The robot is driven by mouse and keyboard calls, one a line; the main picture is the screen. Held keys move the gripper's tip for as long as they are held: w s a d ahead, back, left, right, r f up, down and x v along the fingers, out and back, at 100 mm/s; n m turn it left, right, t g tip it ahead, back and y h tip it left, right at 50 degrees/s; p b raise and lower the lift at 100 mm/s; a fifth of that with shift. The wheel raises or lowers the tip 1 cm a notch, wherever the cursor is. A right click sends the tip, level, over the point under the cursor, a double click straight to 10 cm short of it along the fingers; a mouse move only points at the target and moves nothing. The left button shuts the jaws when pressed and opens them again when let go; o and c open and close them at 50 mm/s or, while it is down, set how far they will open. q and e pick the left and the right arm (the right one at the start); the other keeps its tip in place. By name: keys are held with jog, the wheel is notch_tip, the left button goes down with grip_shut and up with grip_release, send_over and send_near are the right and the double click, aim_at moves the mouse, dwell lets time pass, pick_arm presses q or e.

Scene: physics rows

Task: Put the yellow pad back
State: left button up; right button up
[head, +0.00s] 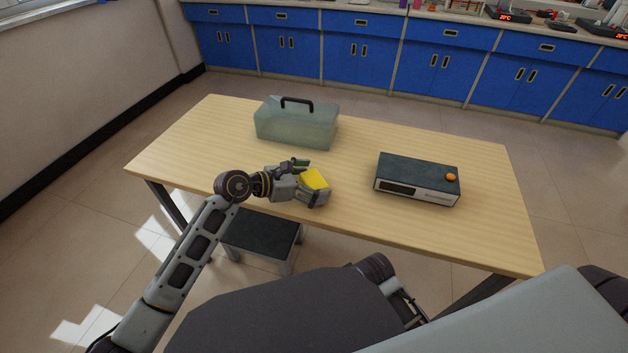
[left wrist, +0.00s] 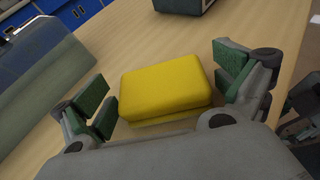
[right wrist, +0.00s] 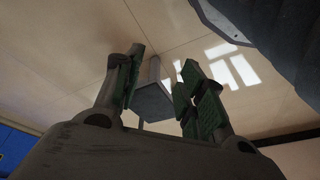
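The yellow pad (head: 315,179) is at the front of the wooden table, left of its middle. It also shows in the left wrist view (left wrist: 165,88) as a thick block with rounded edges. My left gripper (head: 309,181) is open around the pad, one finger on each side. In the left wrist view a gap shows between the pad and each finger. Whether the pad rests flat on the table under the gripper is hard to tell. My right gripper (right wrist: 162,85) is open and empty, off the table, with floor and a dark stool beyond it.
A pale green box (head: 297,125) with a black handle stands behind the pad. A dark-topped device (head: 417,168) with an orange knob (head: 451,177) stands to the right. A stool (head: 261,233) is at the table's front edge. The tabletop (head: 350,215) between pad and device is clear.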

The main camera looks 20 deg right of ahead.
pick_arm(q)
jog(key=shift+r, duration=0.2)
dwell(0.3)
jog(key=shift+s+a+r, duration=0.1)
jog(key=shift+a+r, duration=0.05)
jog(key=shift+a, duration=0.4)
jog(key=p+v, duration=0.1)
jog(key=v, duration=0.7)
jog(key=shift+a+r+p, duration=0.1)
jog(key=shift+a+p, duration=0.2)
jog(key=shift+v, duration=0.9)
jog(key=shift+s+a+r, duration=0.1)
jog(key=shift+s, duration=0.05)
pick_arm(e)
jog(key=shift+d+f, duration=0.25)
jog(key=shift+f, duration=0.9)
jog(key=shift+w, duration=0.1)
jog(key=shift+s, duration=0.3)
